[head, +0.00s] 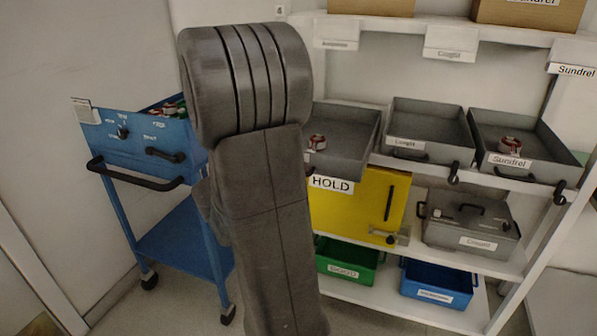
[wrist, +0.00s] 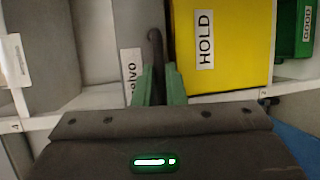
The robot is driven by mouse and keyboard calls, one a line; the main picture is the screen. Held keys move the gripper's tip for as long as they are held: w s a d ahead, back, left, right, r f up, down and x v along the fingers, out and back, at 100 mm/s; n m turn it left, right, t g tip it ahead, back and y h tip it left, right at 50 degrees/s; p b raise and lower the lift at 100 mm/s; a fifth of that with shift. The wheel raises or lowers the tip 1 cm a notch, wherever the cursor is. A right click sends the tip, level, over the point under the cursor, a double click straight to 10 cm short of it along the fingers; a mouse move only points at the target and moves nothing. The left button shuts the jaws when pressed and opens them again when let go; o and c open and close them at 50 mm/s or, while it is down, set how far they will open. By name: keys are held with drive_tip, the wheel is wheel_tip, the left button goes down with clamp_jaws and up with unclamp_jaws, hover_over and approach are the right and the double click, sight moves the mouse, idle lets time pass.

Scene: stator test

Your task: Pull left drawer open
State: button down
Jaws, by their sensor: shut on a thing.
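The left drawer (head: 345,135) is a grey open tray at the left end of the shelf row in the head view. A red and white ring-shaped part (head: 317,142) lies in it. My arm hides its left side and its handle there. In the wrist view, the drawer's grey front (wrist: 128,30) carries a white label (wrist: 131,72), partly covered, ending in "alvo". My gripper (wrist: 160,70) has its green fingers shut on the dark handle (wrist: 154,45) of this drawer. My gripper is hidden behind my arm in the head view.
A yellow HOLD box (head: 355,205) is below the drawer, close beside the fingers in the wrist view. Two more grey drawers, the middle one (head: 430,130) and the right one (head: 525,145), stand to the right. A blue cart (head: 180,245) stands at the left.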

drive_tip(key=s+a+b, duration=0.1)
drive_tip(key=s+a, duration=0.1)
drive_tip(key=s, duration=0.4)
drive_tip(key=shift+s, duration=0.1)
drive_tip(key=c, duration=1.5)
unclamp_jaws()
drive_tip(key=v, duration=1.3)
drive_tip(key=shift+s+a+p, duration=0.25)
drive_tip(key=shift+p, duration=0.15)
drive_tip(key=shift+w+d+r, duration=0.1)
drive_tip(key=b+x, duration=0.1)
drive_tip(key=x, duration=1.2)
drive_tip(key=shift+w, duration=0.15)
drive_tip(key=shift+d, duration=0.15)
